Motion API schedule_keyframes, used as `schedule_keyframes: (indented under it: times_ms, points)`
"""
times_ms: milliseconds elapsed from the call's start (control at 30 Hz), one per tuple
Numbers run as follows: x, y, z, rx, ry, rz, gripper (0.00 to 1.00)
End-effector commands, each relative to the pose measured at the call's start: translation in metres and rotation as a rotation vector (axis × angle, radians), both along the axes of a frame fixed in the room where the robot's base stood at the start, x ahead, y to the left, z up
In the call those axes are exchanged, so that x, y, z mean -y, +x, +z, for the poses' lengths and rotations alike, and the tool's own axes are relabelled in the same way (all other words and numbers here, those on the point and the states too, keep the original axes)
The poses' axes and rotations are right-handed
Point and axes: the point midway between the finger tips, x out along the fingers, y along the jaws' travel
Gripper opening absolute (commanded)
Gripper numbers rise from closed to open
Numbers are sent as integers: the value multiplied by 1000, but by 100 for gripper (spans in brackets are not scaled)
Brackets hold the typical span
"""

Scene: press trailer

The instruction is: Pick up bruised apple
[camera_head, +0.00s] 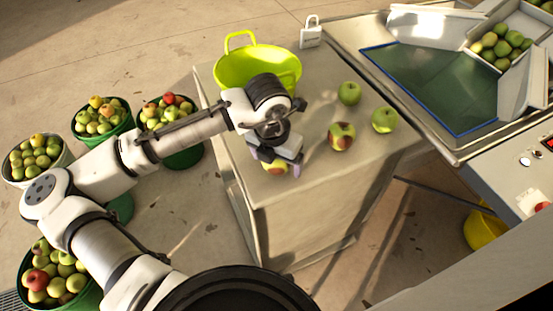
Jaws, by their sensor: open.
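Several apples stand on the beige table (325,185). One apple (341,137) is green with a large dark red-brown patch and sits right of my gripper. Another apple (274,168), yellow with a reddish-brown patch, lies right below my gripper (268,160), partly hidden by it. Two plain green apples, one at the back (349,93) and one at the right (384,120), show no dark patch. My gripper is open and points down over the yellow apple, its fingers on either side of it in the picture. I cannot tell whether they touch it.
A lime-green basket (257,68) stands at the table's back left, behind my gripper. A metal press tray (430,85) adjoins the table's right. Buckets of apples (170,130) stand on the floor at left.

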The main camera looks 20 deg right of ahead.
Motion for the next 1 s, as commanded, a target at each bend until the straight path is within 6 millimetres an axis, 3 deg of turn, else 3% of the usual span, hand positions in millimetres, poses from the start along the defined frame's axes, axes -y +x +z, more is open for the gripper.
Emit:
schedule_keyframes:
  times_ms: [133,533,833,1000]
  points:
    - [0,0,0,0,0,0,85]
    - [0,0,1,0,0,0,35]
    - [0,0,4,1,-1,0,34]
    - [0,1,20,3,-1,0,34]
